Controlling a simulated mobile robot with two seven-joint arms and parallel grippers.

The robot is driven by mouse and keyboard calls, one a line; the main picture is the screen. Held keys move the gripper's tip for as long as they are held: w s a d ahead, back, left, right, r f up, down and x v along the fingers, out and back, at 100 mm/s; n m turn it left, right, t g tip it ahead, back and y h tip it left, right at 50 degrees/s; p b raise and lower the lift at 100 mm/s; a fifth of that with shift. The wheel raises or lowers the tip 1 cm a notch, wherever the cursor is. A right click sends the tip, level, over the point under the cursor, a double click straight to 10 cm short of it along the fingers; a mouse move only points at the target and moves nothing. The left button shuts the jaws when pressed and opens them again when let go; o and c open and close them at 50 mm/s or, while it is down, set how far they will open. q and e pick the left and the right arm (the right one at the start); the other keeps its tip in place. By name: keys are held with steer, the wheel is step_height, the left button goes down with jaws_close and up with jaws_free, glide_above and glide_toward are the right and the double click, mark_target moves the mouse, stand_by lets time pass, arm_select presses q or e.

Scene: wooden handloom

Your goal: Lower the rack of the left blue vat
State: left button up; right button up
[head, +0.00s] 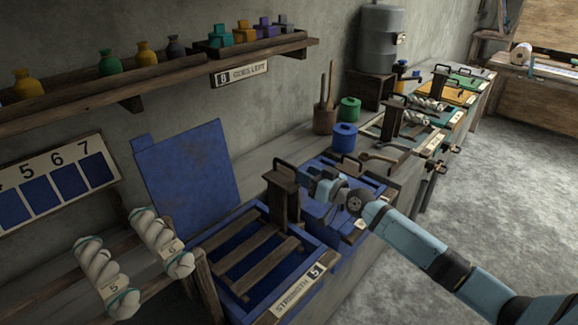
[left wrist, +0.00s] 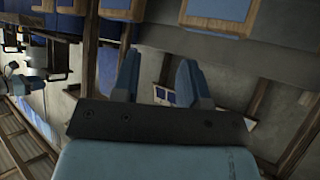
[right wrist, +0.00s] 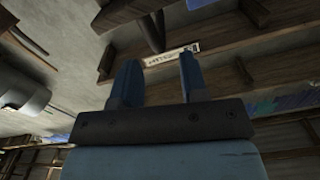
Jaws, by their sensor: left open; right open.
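My left gripper (left wrist: 160,75) is open and empty in the left wrist view.
A blue lid (head: 190,170) leans on the wall behind the vat. White yarn skeins (head: 98,272) hang at the left. A second blue vat (head: 350,188) stands right beside it, partly behind my right arm. A shelf (head: 160,80) with bottles runs above.

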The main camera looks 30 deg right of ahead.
mark_target(290, 167)
steer(key=x, duration=0.6)
steer(key=shift+w+a, duration=0.15)
steer(key=shift+w, duration=0.15)
steer(key=shift+f, duration=0.15)
jaws_close()
